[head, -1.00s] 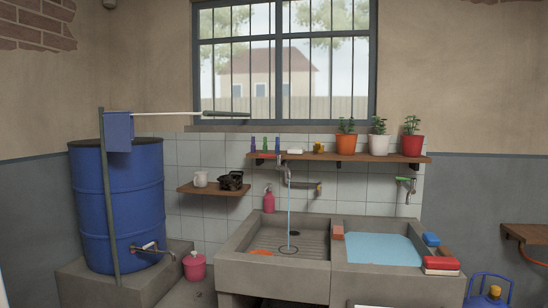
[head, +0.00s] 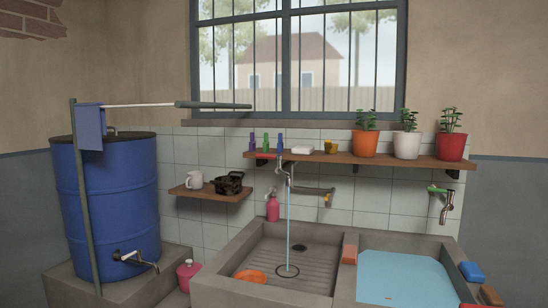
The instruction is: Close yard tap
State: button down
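A grey wall tap (head: 282,168) is mounted under the shelf, above the left basin. A third tap (head: 135,260) is low on the blue barrel. Which one is called the yard tap cannot be told. My gripper is not in view.
The stone double sink (head: 347,280) has water in its right basin and an orange item (head: 250,277) in its left. A shelf (head: 390,160) with potted plants runs above. The blue barrel (head: 105,215) and a post with a rail (head: 83,200) stand left.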

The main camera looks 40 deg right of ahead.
aim_at(279, 156)
jog(key=i+l, duration=0.1)
jog(key=l, duration=0.45)
jog(key=i+l, duration=0.1)
jog(key=l, duration=0.45)
jog(key=i+l, duration=0.1)
jog(key=l, duration=0.4)
jog(key=i+l, duration=0.1)
jog(key=l, duration=0.45)
